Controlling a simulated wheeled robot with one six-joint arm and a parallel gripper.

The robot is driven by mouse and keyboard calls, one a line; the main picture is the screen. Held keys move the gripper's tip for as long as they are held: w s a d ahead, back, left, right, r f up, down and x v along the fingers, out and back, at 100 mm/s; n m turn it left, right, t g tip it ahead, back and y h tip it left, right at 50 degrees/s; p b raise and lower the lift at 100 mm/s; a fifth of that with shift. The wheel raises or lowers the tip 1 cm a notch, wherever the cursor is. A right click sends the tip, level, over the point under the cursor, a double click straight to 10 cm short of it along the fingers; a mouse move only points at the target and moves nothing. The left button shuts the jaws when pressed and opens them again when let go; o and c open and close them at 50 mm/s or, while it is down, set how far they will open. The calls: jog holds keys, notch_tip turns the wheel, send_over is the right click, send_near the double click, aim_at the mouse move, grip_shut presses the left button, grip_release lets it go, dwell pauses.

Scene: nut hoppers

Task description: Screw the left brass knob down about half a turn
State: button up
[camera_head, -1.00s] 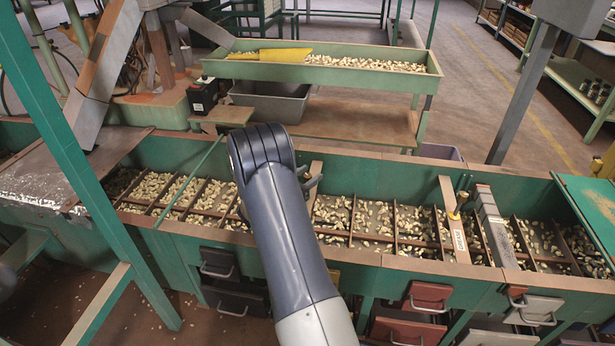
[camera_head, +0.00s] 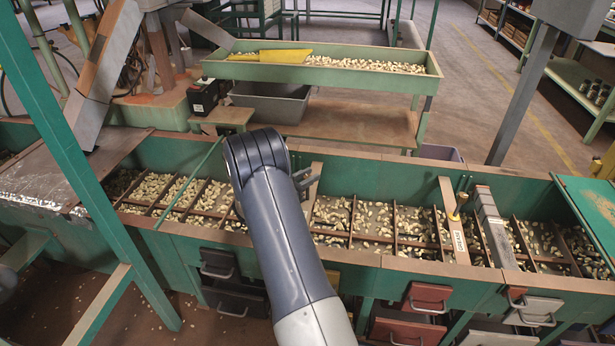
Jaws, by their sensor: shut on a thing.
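My gripper (camera_head: 308,180) shows only in part, as a dark shape at the right side of my arm's wrist, over the upper part of the left wooden crosspiece (camera_head: 316,167). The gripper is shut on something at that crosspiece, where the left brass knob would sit. The knob itself is hidden behind my gripper and wrist. Its turn angle cannot be seen. A second wooden crosspiece (camera_head: 446,190) with a white label lies to the right, with a small brass-coloured upright piece (camera_head: 460,204) on it.
The green trough (camera_head: 362,176) is split into compartments of pale nuts. A grey bar (camera_head: 489,212) crosses it at the right. A raised green tray (camera_head: 226,70) of nuts with a yellow scoop (camera_head: 270,55) stands behind. A green post (camera_head: 60,140) rises at left.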

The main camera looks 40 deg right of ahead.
jog(key=m+g, duration=0.2)
jog(key=g, duration=0.1)
jog(key=m+g+y, duration=0.1)
jog(key=m+g, duration=0.1)
jog(key=g, duration=0.1)
jog(key=shift+f, duration=0.15)
jog(key=shift+m+g+y+b, duration=1.05)
jog(key=shift+m+g, duration=0.65)
jog(key=shift+g, duration=0.8)
jog(key=shift+y, duration=0.35)
jog(key=o, duration=0.9)
jog(key=shift+a, duration=0.1)
